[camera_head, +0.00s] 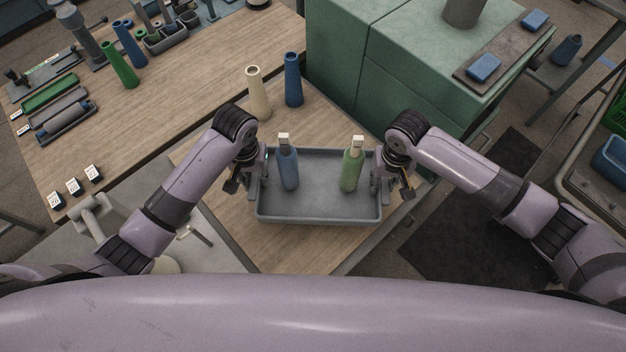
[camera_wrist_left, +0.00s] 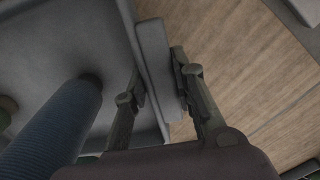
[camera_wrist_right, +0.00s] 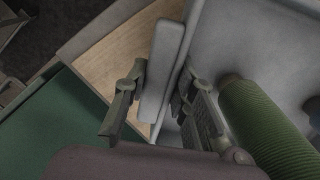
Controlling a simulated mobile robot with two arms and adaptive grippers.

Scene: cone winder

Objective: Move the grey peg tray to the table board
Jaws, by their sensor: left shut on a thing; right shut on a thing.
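The grey peg tray (camera_head: 318,212) is in the middle of the head view, over the wooden table board (camera_head: 290,255); I cannot tell whether it touches the wood. A blue cone (camera_head: 289,170) and a green cone (camera_head: 351,172), each with a pale tip, stand in it. My left gripper (camera_head: 254,180) is shut on the tray's left wall, and the left wrist view shows its fingers on both sides of the grey rim (camera_wrist_left: 158,75). My right gripper (camera_head: 383,182) is shut on the right wall, its fingers around the rim (camera_wrist_right: 165,75) in the right wrist view.
A cream cone (camera_head: 258,94) and a dark blue cone (camera_head: 293,80) stand just behind the tray. A green cabinet (camera_head: 395,75) stands behind right. The long table (camera_head: 170,120) at the left carries cones, small trays and labelled blocks (camera_head: 73,186). A dark mat (camera_head: 470,235) lies on the floor at right.

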